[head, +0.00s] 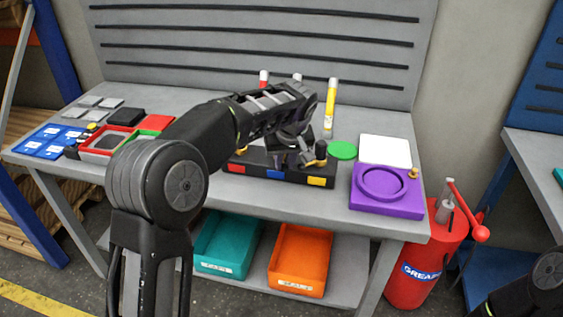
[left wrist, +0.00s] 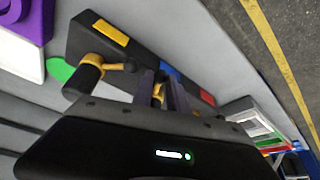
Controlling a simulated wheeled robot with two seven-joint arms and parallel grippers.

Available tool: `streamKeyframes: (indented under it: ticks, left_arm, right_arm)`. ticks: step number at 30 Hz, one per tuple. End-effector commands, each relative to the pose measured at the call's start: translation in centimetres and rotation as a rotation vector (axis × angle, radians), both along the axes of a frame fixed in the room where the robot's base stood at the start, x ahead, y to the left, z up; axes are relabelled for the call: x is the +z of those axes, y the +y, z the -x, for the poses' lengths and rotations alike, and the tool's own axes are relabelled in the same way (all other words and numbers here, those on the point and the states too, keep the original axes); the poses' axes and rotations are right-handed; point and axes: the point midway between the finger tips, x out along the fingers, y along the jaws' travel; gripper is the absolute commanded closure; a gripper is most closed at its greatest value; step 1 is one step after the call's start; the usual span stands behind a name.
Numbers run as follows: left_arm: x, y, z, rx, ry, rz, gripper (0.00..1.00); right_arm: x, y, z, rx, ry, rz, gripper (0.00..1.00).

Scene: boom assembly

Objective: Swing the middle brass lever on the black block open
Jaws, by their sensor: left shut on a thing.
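The black block (head: 256,168) lies on the workbench near its front edge, with red, blue and yellow patches along its front; it also shows in the left wrist view (left wrist: 92,40). My left gripper (head: 294,160) reaches down over the block's middle, near the blue patch. In the left wrist view its fingers (left wrist: 158,90) are shut on the middle brass lever (left wrist: 157,93), which is mostly hidden between them. The lever by the yellow patch (left wrist: 115,66) has a brass arm and a black grip. My right gripper is out of view.
A purple fixture (head: 384,204) with a round recess and a white plate (head: 385,150) are right of the block. A green disc (head: 342,150) lies behind it. Trays and grey tiles fill the bench's left. Teal and orange bins (head: 300,262) sit below.

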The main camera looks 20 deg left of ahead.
Motion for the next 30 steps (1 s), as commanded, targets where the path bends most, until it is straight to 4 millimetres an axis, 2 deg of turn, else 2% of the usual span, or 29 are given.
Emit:
streamKeyframes:
  ticks: [9, 23, 24, 30]
  left_arm:
    - [0.08, -0.47, -0.29, 0.063, -0.002, 0.001, 1.00]
    - [0.07, -0.47, -0.30, 0.071, -0.001, 0.001, 1.00]
    - [0.07, -0.47, -0.30, 0.071, -0.001, 0.001, 0.78]
    - [0.04, -0.45, -0.29, 0.071, -0.001, 0.001, 0.61]
  right_arm:
    - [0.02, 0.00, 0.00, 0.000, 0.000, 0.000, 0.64]
    - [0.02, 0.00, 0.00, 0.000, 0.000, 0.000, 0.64]
    - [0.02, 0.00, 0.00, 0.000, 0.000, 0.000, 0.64]
    - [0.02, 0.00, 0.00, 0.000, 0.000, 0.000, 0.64]
